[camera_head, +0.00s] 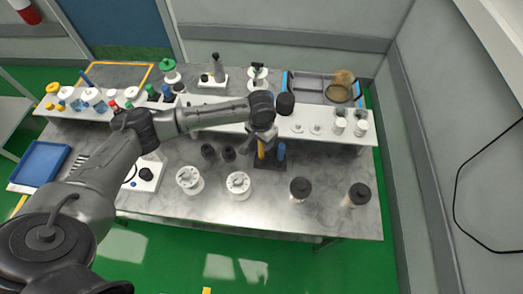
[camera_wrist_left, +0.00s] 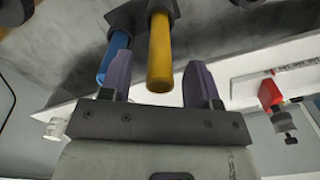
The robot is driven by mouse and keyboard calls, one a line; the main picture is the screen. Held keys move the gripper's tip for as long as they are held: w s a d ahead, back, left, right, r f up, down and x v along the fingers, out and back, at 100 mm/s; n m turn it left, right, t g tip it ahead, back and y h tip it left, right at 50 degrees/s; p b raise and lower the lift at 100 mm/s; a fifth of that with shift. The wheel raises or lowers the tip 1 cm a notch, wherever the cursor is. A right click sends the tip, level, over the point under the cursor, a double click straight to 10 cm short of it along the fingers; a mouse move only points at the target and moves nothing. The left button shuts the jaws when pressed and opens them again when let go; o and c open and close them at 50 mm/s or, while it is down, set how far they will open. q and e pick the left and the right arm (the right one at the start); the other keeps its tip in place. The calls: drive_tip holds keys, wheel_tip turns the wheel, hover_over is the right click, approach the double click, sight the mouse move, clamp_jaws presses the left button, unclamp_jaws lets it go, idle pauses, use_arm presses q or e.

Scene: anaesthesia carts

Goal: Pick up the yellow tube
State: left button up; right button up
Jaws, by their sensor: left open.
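The yellow tube (camera_head: 261,149) stands upright in a small dark rack (camera_head: 268,164) on the grey table, next to a blue tube (camera_head: 281,150). My left gripper (camera_head: 261,137) is at the yellow tube's upper end and partly covers it. In the left wrist view, the yellow tube (camera_wrist_left: 160,55) shows between the two purple fingers of my open left gripper (camera_wrist_left: 160,82). The blue tube (camera_wrist_left: 115,58) lies close to the left finger there. I cannot tell how deep the yellow tube is between the fingers. My right gripper is not in view.
A raised white shelf (camera_head: 300,130) runs behind the rack with jars and bottles on it. White-lidded jars (camera_head: 238,184) and black-capped jars (camera_head: 300,188) stand nearer the front edge. A blue tray (camera_head: 40,163) is at far left.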

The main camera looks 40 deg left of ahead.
use_arm(q)
drive_tip(key=shift+f, duration=0.45)
drive_tip(key=shift+c, duration=0.4)
clamp_jaws()
